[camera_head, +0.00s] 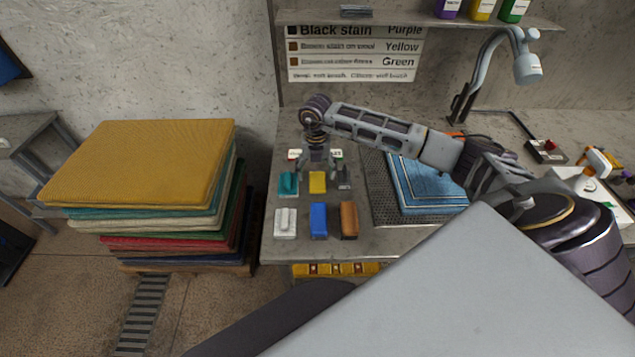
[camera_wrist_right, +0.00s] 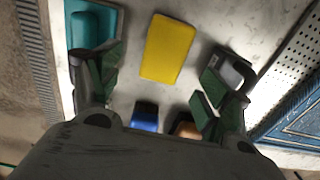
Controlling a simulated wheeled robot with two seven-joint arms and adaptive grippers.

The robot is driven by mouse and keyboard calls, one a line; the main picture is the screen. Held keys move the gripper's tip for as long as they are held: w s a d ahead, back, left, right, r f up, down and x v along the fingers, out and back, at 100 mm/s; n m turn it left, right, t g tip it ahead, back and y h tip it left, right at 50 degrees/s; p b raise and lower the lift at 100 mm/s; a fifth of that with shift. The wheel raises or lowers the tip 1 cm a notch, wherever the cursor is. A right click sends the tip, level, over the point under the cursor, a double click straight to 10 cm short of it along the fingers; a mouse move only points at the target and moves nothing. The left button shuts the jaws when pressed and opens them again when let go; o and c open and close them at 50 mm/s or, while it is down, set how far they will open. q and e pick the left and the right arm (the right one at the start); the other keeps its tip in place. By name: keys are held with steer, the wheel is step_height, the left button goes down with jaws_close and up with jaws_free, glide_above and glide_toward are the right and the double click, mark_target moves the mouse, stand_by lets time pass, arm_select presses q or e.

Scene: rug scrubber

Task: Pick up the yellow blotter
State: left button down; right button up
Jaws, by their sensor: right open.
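The yellow blotter (camera_head: 317,182) is a flat yellow block lying on the grey workbench (camera_head: 282,243), in the back row of small tools. In the right wrist view the yellow blotter (camera_wrist_right: 167,48) lies ahead of the fingers, a little left of the middle. My right gripper (camera_head: 319,172) hangs over the back row near the blotter; its fingers (camera_wrist_right: 152,95) are spread apart with nothing between them. I cannot tell its exact height above the bench. My left gripper does not show.
A teal tool (camera_head: 288,183) lies left of the blotter and a dark-handled grey tool (camera_head: 344,178) right of it. In front lie a white brush (camera_head: 285,222), a blue block (camera_head: 318,220) and a brown block (camera_head: 348,219). A blue rug (camera_head: 425,187) lies on a perforated tray to the right.

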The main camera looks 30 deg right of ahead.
mark_target(318, 182)
stand_by(0.3)
steer(key=shift+d+f+p, duration=0.2)
steer(key=shift+f+p, duration=0.25)
steer(key=shift+f, duration=0.55)
steer(key=shift+d+f+p, duration=0.1)
steer(key=shift+f+p, duration=0.2)
steer(key=shift+f, duration=1.3)
steer(key=shift+c, duration=0.2)
steer(key=c, duration=0.9)
